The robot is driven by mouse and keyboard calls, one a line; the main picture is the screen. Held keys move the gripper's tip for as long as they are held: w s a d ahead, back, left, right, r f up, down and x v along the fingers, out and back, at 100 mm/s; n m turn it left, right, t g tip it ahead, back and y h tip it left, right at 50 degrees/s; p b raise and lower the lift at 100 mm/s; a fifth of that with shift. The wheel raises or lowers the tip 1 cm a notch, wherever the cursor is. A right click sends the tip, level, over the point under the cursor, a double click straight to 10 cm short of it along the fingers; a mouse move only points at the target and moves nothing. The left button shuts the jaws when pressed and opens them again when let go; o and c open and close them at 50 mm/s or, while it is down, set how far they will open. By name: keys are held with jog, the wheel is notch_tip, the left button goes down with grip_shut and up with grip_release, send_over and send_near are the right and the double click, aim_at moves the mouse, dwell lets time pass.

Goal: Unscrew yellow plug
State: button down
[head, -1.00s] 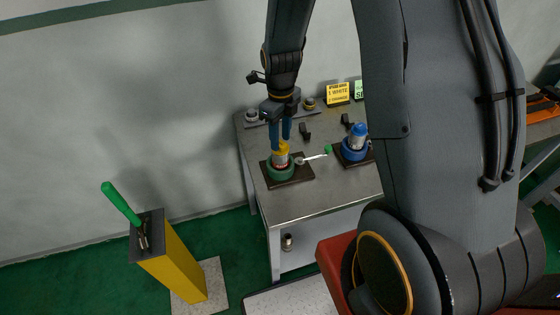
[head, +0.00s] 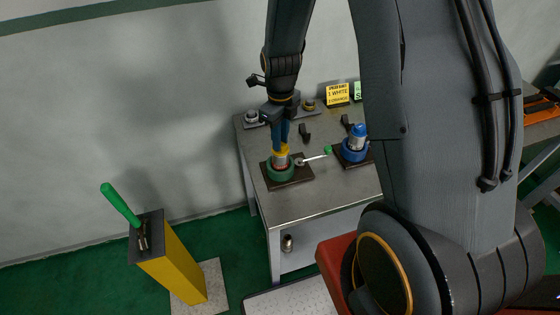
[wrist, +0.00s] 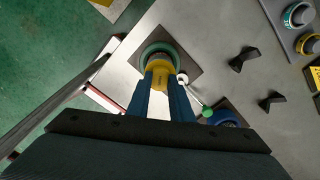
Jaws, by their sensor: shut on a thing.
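The yellow plug (head: 281,150) sits on top of a short metal pipe (head: 282,160) held upright in the green vise (head: 280,173). My gripper (head: 281,143) points down from above, its blue fingers shut on the plug. In the wrist view the fingers (wrist: 161,88) lie on both sides of the plug (wrist: 160,72), with the green vise ring (wrist: 150,50) around and below it. A lever with a green knob (head: 328,150) sticks out to the right of the vise. The plug's thread is hidden.
A blue vise (head: 355,150) with a blue-capped pipe (head: 358,131) stands to the right on the grey table (head: 310,202). Black brackets (head: 304,131) and a rack of caps (head: 252,116) are behind.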

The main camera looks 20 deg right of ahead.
jog(key=n, duration=0.4)
jog(key=shift+p, duration=0.4)
jog(key=n, duration=0.3)
jog(key=shift+n, duration=0.4)
jog(key=n, duration=0.3)
jog(key=shift+n, duration=1.7)
jog(key=shift+n, duration=0.9)
jog(key=n, duration=1.2)
jog(key=shift+n, duration=0.3)
